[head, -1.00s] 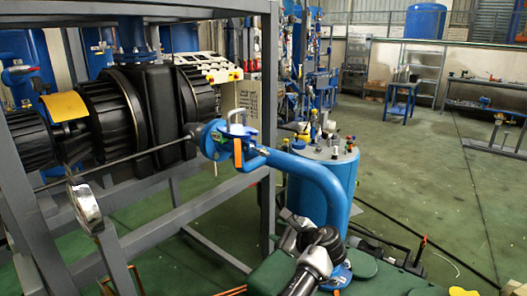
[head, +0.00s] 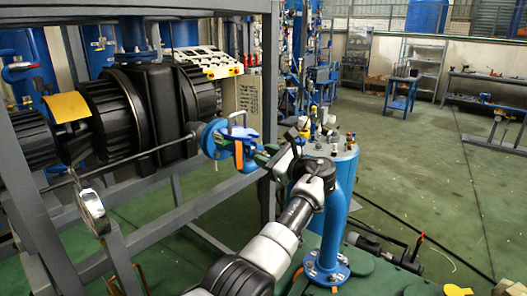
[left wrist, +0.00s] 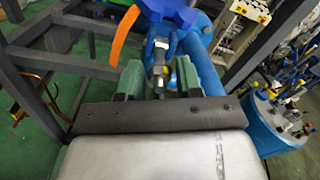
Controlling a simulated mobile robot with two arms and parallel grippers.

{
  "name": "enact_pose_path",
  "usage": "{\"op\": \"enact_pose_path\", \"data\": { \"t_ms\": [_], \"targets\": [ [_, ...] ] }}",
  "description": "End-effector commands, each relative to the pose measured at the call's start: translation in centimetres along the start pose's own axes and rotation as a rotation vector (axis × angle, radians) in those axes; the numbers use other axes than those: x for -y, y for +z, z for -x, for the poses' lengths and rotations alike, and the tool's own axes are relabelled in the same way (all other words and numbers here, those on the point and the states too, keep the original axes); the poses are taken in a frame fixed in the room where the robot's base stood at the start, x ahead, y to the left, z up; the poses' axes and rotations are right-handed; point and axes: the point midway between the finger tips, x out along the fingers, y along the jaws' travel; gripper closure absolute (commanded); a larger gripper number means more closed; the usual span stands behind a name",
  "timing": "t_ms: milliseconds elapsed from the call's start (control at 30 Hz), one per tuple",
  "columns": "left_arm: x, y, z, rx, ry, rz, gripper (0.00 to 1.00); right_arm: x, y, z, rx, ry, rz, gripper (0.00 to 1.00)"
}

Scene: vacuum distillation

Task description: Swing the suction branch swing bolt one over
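The suction branch (head: 338,215) is a blue pipe with a flanged closure (head: 215,138) at its left end, in front of the grey frame. My left gripper (head: 262,152) reaches that end from the lower right. In the left wrist view its two green fingers (left wrist: 159,78) are apart. A metal swing bolt with a nut (left wrist: 158,72) lies between them, with visible gaps on both sides. An orange handle (left wrist: 124,38) hangs left of the bolt, and it also shows in the head view (head: 238,156). My right gripper is not in view.
The grey frame (head: 268,90) with black ribbed machines (head: 118,105) stands at left. A round gauge (head: 93,210) hangs at lower left. A blue drum (head: 345,165) with fittings stands behind the pipe. The green floor at right is mostly open.

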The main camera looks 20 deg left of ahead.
Motion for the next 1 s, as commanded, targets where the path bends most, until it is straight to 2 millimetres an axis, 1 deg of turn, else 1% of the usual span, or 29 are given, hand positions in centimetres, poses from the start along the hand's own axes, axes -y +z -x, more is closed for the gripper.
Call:
{"op": "enact_pose_path", "data": {
  "t_ms": [33,133,400,433,600,667,767,833,1000],
  "targets": [
    [0.0,0.1,-0.5,0.000,0.001,-0.001,0.65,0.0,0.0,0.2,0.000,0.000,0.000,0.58],
    [0.0,0.1,-1.0,0.000,0.000,0.002,0.65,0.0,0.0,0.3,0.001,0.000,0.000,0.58],
    [0.0,0.0,-1.1,-0.001,-0.001,0.002,0.65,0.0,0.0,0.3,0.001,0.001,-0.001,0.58],
    [0.0,0.0,-1.1,-0.001,-0.001,0.002,0.66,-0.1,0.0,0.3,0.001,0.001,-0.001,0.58],
    [0.0,0.0,-1.1,-0.001,-0.001,0.002,0.92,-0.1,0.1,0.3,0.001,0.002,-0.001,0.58],
    [0.0,0.0,-1.1,-0.001,-0.001,0.002,1.00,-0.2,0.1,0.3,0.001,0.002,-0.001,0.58],
    [0.1,0.2,-1.1,-0.007,0.002,0.002,1.00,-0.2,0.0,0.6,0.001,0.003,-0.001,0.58],
    [0.2,0.5,-1.1,-0.026,0.010,0.003,1.00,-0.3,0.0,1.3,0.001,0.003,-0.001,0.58],
    [0.6,1.5,-1.1,-0.132,0.053,0.007,1.00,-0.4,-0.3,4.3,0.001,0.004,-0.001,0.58]
  ]
}}
